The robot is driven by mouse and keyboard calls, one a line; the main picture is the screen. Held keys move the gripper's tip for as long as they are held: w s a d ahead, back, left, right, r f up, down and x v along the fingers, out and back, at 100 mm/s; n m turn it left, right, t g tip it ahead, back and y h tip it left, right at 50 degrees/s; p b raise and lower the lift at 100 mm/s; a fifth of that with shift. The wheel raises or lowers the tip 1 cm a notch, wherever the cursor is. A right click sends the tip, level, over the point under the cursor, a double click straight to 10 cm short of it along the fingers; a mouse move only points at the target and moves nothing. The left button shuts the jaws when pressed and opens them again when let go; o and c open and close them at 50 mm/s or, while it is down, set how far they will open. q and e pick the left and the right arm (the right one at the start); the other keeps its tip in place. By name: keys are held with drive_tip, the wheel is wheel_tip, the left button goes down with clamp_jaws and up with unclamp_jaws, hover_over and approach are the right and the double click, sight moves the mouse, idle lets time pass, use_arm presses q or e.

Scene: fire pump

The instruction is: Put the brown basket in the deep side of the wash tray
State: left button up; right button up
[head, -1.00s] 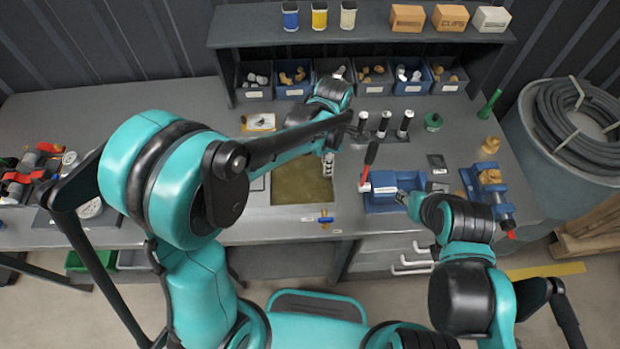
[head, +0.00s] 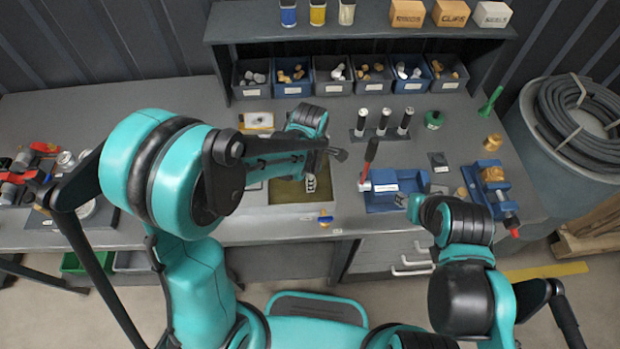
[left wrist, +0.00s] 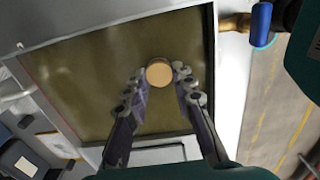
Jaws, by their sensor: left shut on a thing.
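The wash tray (head: 285,211) stands at the front of the bench, with a basin of murky brown-green liquid; its pale rim (left wrist: 229,95) also shows in the left wrist view. My left gripper (head: 312,182) is over this basin. In the left wrist view its fingertips (left wrist: 162,82) are shut on a small round tan thing, seen end-on, which I take as the brown basket (left wrist: 159,72). How far it is above the liquid I cannot tell. My right gripper (head: 411,204) is by the blue fixture, mostly hidden by its own arm.
A tap with a blue handle (head: 325,219) sticks out at the tray's front. A blue fixture (head: 395,188) with a red-handled tool (head: 369,160) stands to the right. A rack of black-handled tools (head: 382,128) and parts bins (head: 333,78) stand behind.

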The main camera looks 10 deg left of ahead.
use_arm(q)
drive_tip(key=o, duration=0.9)
drive_tip(key=shift+f, duration=0.1)
drive_tip(key=shift+r, duration=0.2)
wheel_tip(320, 180, up, 11)
drive_tip(key=p, duration=0.3)
drive_tip(key=s+a+r+m+t, duration=0.2)
drive_tip(key=s+a+m, duration=0.1)
drive_tip(key=m, duration=0.3)
drive_tip(key=s+a+r+m+t, duration=0.2)
drive_tip(key=s+a+m, duration=0.2)
drive_tip(key=m, duration=0.3)
drive_tip(key=s+a+r+m+t, duration=0.2)
drive_tip(key=s+a+m+t, duration=0.1)
drive_tip(key=m, duration=0.4)
drive_tip(key=shift+s+a+r, duration=0.2)
drive_tip(key=shift+s+a, duration=0.1)
drive_tip(key=shift+a, duration=0.3)
